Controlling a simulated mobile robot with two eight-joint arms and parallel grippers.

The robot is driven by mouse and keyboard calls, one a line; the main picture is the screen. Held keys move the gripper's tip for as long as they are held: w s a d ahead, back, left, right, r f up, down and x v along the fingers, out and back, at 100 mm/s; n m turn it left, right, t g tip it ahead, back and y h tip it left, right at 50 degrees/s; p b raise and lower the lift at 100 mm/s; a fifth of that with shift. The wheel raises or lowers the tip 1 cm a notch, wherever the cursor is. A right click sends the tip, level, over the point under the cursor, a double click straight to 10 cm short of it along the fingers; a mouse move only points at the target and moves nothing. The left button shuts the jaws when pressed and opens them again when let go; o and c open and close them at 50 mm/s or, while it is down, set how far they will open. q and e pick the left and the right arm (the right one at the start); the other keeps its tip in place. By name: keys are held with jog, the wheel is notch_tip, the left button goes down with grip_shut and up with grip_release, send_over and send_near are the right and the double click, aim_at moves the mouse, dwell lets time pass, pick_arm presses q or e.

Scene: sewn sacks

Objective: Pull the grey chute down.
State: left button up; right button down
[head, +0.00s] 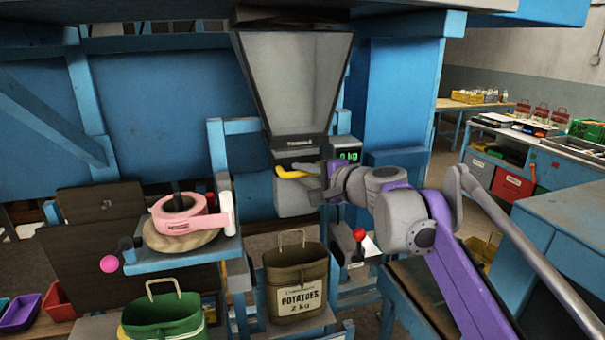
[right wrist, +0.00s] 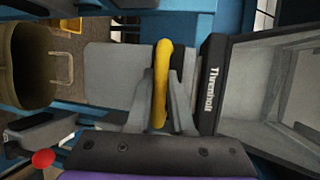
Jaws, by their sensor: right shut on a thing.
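The grey chute (head: 294,203) hangs under the large grey hopper (head: 293,85), below its dark band, in the head view. Its yellow handle (head: 288,173) runs across its upper front. My right gripper (head: 318,181) reaches in from the right and is shut on the handle. In the right wrist view the yellow handle (right wrist: 161,75) lies between the fingers of my right gripper (right wrist: 161,105), in front of the grey chute (right wrist: 110,78). An olive sack (head: 297,282) labelled "Potatoes 2 kg" stands open below the chute, with a gap between them. My left gripper is not in view.
A small shelf (head: 190,257) at left holds a pink tape roll (head: 181,216). A green sack (head: 164,317) stands below it. A lever with a red knob (head: 360,234) is under my right arm. A green-lit display (head: 347,155) is beside the hopper.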

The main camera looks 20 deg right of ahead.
jog(key=shift+f, duration=0.1)
dwell(0.7)
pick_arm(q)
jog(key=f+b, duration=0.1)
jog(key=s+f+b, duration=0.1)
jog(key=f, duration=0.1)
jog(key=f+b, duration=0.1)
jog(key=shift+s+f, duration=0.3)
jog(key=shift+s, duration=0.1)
pick_arm(e)
notch_tip(320, 180, down, 16)
jog(key=shift+f, duration=0.15)
jog(key=shift+s, duration=0.1)
jog(key=c, duration=0.8)
grip_release()
jog(key=shift+f, duration=0.1)
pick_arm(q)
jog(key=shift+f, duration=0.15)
pick_arm(e)
jog(key=v, duration=1)
jog(key=shift+s+d+r, duration=0.2)
jog(key=shift+s, duration=0.1)
